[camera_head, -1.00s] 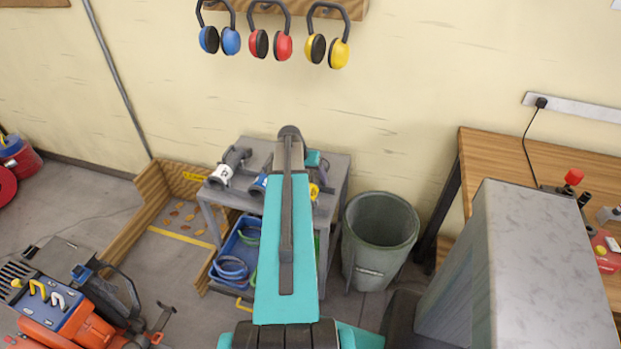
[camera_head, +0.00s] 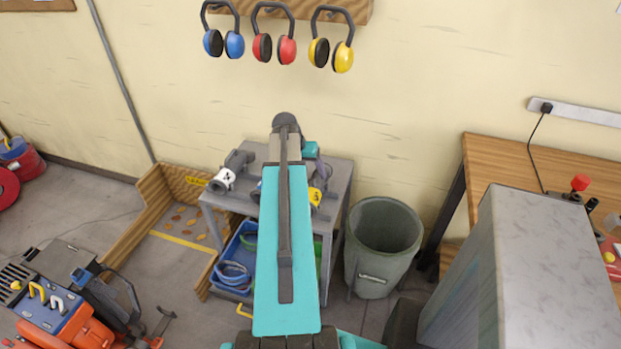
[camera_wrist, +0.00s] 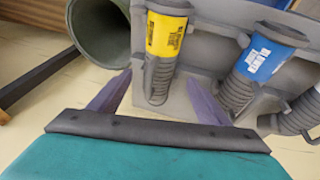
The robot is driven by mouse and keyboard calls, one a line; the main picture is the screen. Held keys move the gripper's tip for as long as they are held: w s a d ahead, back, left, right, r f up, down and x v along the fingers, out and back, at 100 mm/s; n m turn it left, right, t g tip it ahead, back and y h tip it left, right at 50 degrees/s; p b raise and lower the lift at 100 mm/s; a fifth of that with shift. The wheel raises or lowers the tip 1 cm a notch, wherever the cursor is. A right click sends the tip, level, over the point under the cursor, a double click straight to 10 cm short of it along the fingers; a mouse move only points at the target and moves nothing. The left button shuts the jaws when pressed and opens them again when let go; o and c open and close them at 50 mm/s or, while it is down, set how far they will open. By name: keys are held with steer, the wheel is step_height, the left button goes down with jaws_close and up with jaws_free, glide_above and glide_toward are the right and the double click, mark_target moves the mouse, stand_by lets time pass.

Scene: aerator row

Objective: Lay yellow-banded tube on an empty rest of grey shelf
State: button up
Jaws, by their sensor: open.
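The yellow-banded tube (camera_head: 318,188) is a grey corrugated hose piece on the right of the grey shelf (camera_head: 331,222) top, partly hidden by my arm. In the wrist view its yellow band (camera_wrist: 165,34) is near the top and its ribbed part points toward my gripper (camera_wrist: 158,99). My gripper is open and empty, its two purple fingers either side of the tube's near end in the picture. I cannot tell the gap in depth. A blue-banded tube (camera_wrist: 263,57) and a white-banded tube (camera_head: 226,176) lie beside it on the shelf.
A grey-green bin (camera_head: 384,240) stands right of the shelf. Blue crates (camera_head: 240,262) sit under it. A wooden bench (camera_head: 525,165) and a grey block (camera_head: 550,260) are on the right. Ear defenders (camera_head: 275,48) hang above. An orange machine (camera_head: 90,320) stands front left.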

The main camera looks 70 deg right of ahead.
steer(key=v, duration=0.6)
steer(key=shift+r+b, duration=0.25)
steer(key=shift+b, duration=0.15)
steer(key=shift+w, duration=0.1)
